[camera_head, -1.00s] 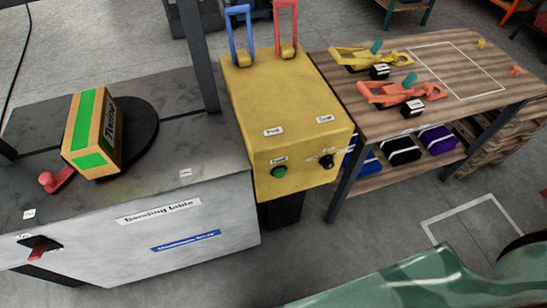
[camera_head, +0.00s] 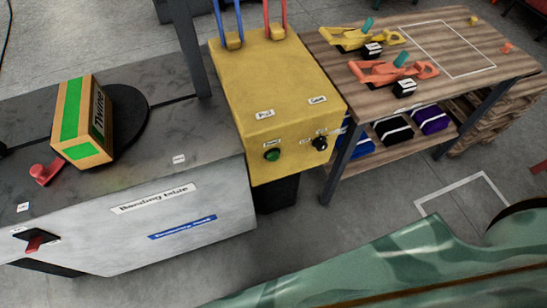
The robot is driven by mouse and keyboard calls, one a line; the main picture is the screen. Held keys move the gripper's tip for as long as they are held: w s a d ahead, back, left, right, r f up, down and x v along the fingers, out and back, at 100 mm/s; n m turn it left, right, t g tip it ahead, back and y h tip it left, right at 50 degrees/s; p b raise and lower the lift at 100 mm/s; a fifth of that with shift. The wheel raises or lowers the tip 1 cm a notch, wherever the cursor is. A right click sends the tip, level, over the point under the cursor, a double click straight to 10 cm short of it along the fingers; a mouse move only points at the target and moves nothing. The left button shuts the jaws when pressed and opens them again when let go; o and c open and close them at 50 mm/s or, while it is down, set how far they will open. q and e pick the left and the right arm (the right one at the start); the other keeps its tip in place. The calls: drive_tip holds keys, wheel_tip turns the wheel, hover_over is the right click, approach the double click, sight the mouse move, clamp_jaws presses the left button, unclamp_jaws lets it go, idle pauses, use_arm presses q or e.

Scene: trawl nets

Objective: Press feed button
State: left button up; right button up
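The yellow machine box (camera_head: 271,85) stands in the middle of the view. A green round button (camera_head: 272,155) sits on its front face, with a small label above it that is too blurred to read surely; I take it as the feed button. A black knob (camera_head: 320,143) is to its right. A blue lever (camera_head: 229,28) and a red lever (camera_head: 275,20) stand on the box top. Neither gripper shows in the view.
The grey banding table (camera_head: 190,192) at left carries a green and orange twine box (camera_head: 84,120) on a black disc (camera_head: 130,115). A wooden bench (camera_head: 400,105) with yellow and orange tools stands at right. A green camouflage-patterned surface (camera_head: 400,265) fills the lower right.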

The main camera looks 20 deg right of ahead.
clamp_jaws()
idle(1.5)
